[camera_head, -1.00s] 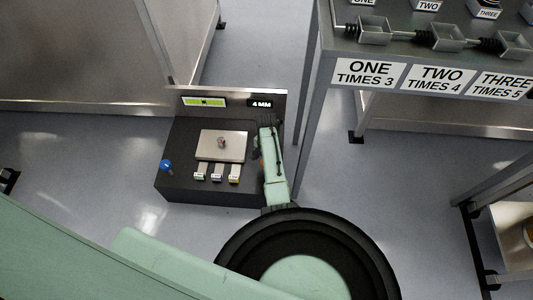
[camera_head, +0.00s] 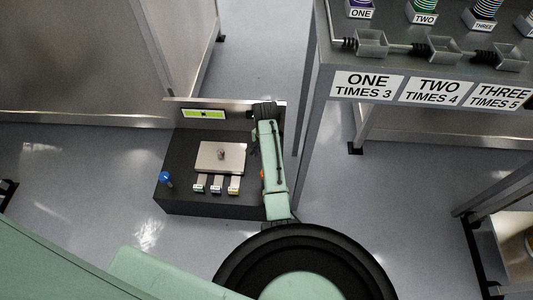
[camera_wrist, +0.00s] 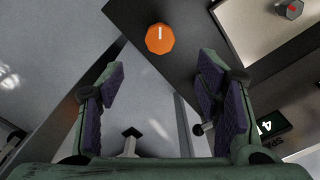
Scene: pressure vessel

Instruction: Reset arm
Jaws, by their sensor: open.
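My gripper (camera_wrist: 155,95) is open and empty in the wrist view, its two purple-padded fingers wide apart. An orange knob (camera_wrist: 160,38) with a white mark sits on the dark console beyond the fingertips, apart from them. In the head view my green arm reaches over the right side of the dark console (camera_head: 180,155), with the gripper end (camera_head: 265,108) at the console's upper right, partly hidden by the arm. The console carries a metal plate (camera_head: 205,165) with a small knob on it, several labelled tabs below it and a blue knob (camera_head: 165,177) at left.
A grey rack (camera_head: 318,90) stands right of the console, with labels ONE TIMES 3, TWO TIMES 4 and THREE TIMES 5, and small metal trays (camera_head: 372,43). One of its legs is close to my arm. Metal panels stand at left. Floor in front of the console is clear.

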